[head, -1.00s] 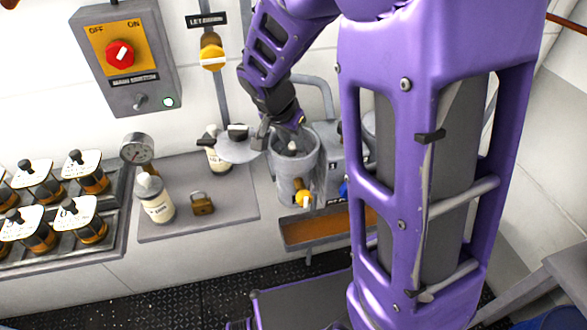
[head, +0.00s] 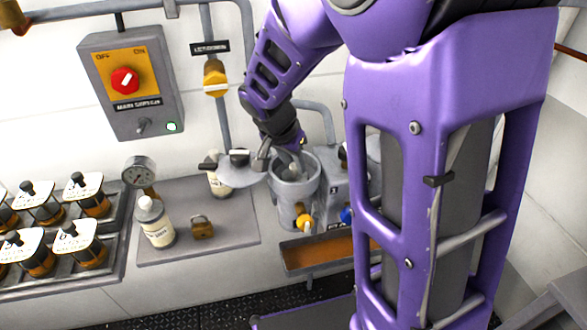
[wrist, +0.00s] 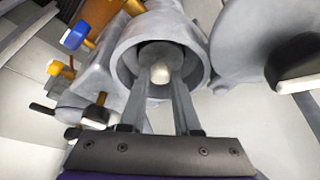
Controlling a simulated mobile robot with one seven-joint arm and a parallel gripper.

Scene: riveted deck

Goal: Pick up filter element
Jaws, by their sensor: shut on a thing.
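The filter element (wrist: 160,72) shows in the wrist view as a pale rounded knob on a darker body, deep inside a grey cylindrical housing (wrist: 128,70). The rest of it is hidden by the housing walls. My gripper (wrist: 160,80) reaches down into the open mouth of the housing, and its two fingers are shut on the knob, one on each side. In the head view my gripper (head: 280,158) is over the mouth of the housing (head: 296,196), and the fingertips and the element are hard to make out.
A round grey lid (head: 236,174) with a dark knob is swung out left of the housing. A yellow-handled valve (head: 304,221) is on the housing front. A white bottle (head: 155,223), a padlock (head: 202,228) and a gauge (head: 139,172) are further left. A drip tray (head: 300,256) is below.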

